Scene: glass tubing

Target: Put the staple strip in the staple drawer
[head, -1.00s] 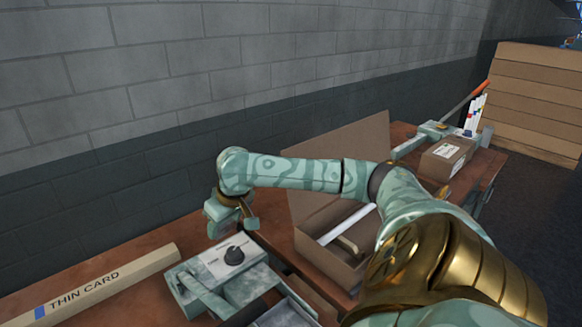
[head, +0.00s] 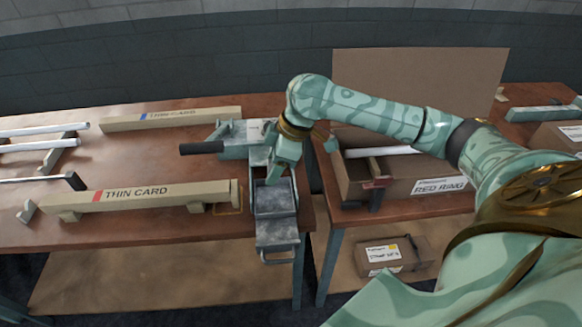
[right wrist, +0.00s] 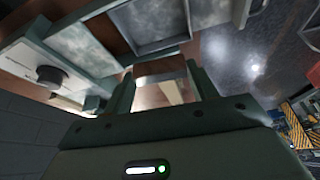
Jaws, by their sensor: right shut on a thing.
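The staple drawer (head: 276,236) is a grey metal tray. It is pulled out at the table's front edge, below the stapling machine with the black lever (head: 202,148). My right gripper (head: 276,178) points down over the rear part of the drawer. In the right wrist view, its fingers (right wrist: 161,82) are shut on a narrow copper-brown piece (right wrist: 160,69), which looks like the staple strip. In the head view the fingers hide the strip. The drawer also shows in the right wrist view (right wrist: 150,47), close to the fingers. My left gripper is out of view.
An open cardboard box (head: 408,187) labelled red ring stands on the table to the right. A smaller carton (head: 391,254) sits on the lower shelf.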

